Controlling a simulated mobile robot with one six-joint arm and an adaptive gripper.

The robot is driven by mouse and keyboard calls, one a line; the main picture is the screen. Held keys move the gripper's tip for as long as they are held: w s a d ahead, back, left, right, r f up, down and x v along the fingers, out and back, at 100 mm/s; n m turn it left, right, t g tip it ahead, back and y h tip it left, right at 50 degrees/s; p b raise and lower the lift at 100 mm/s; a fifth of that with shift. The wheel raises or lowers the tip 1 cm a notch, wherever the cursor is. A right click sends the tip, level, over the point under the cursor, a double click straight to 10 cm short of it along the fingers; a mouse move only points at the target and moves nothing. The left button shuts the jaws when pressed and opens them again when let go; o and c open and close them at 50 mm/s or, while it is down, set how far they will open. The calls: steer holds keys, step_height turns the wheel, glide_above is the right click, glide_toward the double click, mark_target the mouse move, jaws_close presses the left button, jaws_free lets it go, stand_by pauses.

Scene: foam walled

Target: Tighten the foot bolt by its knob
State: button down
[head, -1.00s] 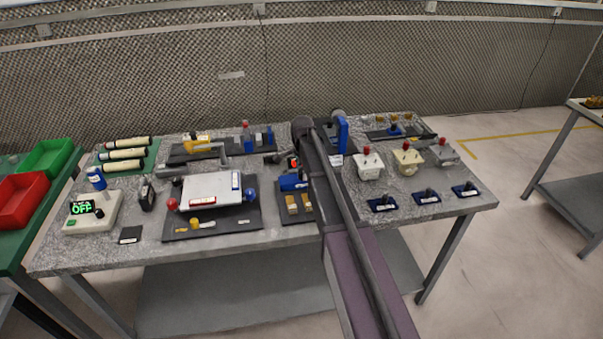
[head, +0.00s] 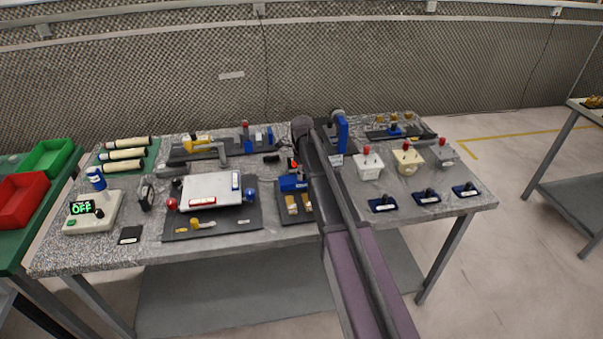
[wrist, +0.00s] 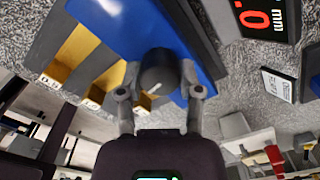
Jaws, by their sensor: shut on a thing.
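The black round knob (wrist: 155,72) with a pale mark on its top sits over a blue block in the wrist view. My gripper (wrist: 157,97) has its two grey fingers on either side of the knob and is shut on it. The blue block (wrist: 118,28) lies beyond and around the knob, with brass-coloured pieces (wrist: 105,85) beside it at the left. In the head view the blue block (head: 292,183) stands near the table's middle, beside my arm. The arm hides the gripper and knob there. The bolt below the knob is hidden.
A red digital display (wrist: 263,18) marked in mm stands near the block. A silver plate (head: 211,189) with red and blue knobs lies to the left. White, cream and grey boxes (head: 407,160) with red knobs stand to the right. Bare tabletop (head: 460,205) shows at the front right.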

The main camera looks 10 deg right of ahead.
steer(key=shift+s+m, duration=0.1)
steer(key=shift+m, duration=0.5)
steer(key=shift+c, duration=1.3)
jaws_free()
